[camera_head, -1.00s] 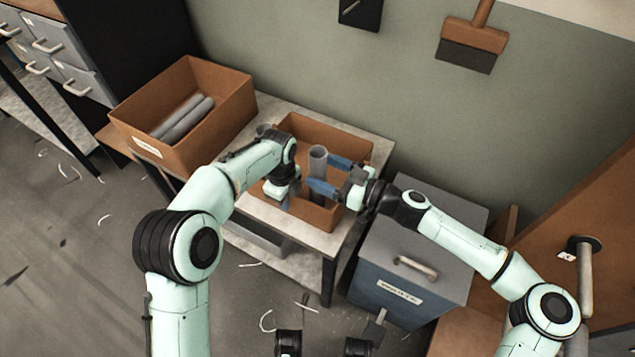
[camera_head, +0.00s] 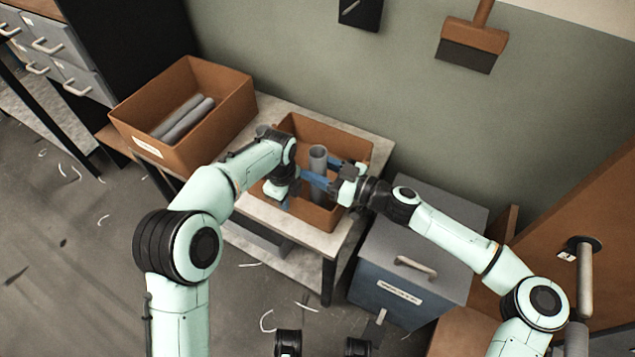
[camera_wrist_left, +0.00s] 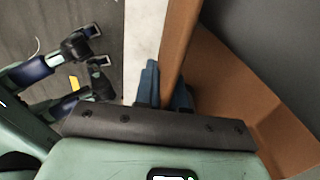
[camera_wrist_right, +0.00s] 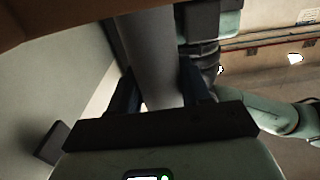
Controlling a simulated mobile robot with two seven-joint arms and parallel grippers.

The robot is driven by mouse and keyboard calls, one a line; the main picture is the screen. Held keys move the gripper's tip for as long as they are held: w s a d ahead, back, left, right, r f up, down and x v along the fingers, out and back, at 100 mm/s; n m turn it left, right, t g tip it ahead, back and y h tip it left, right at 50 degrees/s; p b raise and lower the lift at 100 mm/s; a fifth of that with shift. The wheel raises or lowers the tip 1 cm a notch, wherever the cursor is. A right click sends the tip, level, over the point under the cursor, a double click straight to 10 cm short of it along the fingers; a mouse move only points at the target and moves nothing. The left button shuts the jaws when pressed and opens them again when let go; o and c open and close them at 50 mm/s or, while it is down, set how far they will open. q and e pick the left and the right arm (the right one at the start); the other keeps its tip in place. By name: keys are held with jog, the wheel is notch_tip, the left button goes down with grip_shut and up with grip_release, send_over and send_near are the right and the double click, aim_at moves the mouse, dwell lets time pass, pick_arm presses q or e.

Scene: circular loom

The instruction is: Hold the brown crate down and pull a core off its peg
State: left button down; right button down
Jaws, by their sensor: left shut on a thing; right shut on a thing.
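The brown crate (camera_head: 352,148) sits on the table with an upright grey tube-shaped core (camera_head: 318,156) inside it. My left gripper (camera_head: 286,202) is shut on the crate's near wall; the left wrist view shows its fingers (camera_wrist_left: 165,90) on either side of the wall (camera_wrist_left: 178,45). My right gripper (camera_head: 326,171) is shut around the core below its top; the right wrist view shows the core (camera_wrist_right: 152,45) between its fingers (camera_wrist_right: 160,92). The peg and the core's lower end are hidden.
A larger brown bin (camera_head: 205,140) with grey tubes lying in it stands to the left. A blue-grey lidded box (camera_head: 440,225) stands right of the table (camera_head: 312,236). The wall rises behind the crate.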

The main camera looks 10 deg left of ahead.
jog(key=shift+r, duration=0.2)
jog(key=shift+r, duration=0.4)
notch_tip(320, 180, up, 11)
jog(key=shift+r, duration=0.15)
dwell(0.6)
notch_tip(320, 180, up, 8)
dwell(1.0)
dwell(0.4)
pick_arm(q)
jog(key=c, duration=1.1)
grip_release()
